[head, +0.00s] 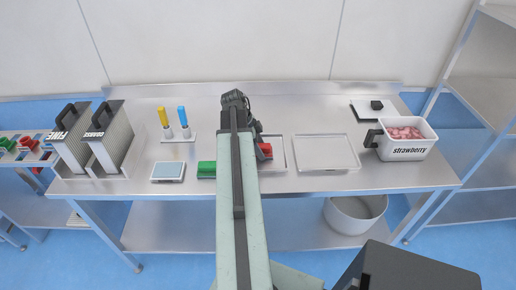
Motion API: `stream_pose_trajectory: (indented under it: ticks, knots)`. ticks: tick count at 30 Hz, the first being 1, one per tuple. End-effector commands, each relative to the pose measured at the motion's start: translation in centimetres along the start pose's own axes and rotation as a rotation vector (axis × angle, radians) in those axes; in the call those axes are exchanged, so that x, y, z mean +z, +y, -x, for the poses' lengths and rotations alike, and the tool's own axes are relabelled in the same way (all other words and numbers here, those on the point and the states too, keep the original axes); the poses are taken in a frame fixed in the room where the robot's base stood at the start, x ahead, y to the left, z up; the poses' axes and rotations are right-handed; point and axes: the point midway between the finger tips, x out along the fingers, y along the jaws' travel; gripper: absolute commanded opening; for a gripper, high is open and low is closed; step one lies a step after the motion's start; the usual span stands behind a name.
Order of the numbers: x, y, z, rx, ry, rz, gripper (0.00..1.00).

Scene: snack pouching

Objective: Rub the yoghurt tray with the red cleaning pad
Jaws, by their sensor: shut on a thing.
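The red cleaning pad (266,150) shows just right of my arm. My gripper (260,146) is shut on it, though my arm hides most of the jaws. The pad is over or on a shallow metal tray (280,166), whose left part is hidden behind my arm. I cannot tell whether pad and tray touch. A second shallow metal tray (327,166) lies flat to the right and looks empty. I see no label showing which one is the yoghurt tray.
A green pad (206,169) and a blue-topped tray (168,171) lie left of my arm. Two graters (112,140), a stand with yellow and blue tools (178,137), and a white strawberry tub (407,150) stand on the steel table. A pot (354,218) sits on the shelf below.

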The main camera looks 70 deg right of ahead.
Motion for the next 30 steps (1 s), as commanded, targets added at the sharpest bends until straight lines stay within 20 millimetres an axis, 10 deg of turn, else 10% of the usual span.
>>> stream_pose_trajectory:
  ticks: [17, 30]
  knots:
    - [-2.3, 0.0, 5.6, -0.001, 0.000, 0.000, 0.22]
    - [-2.5, 0.0, 6.2, -0.001, 0.000, 0.000, 0.22]
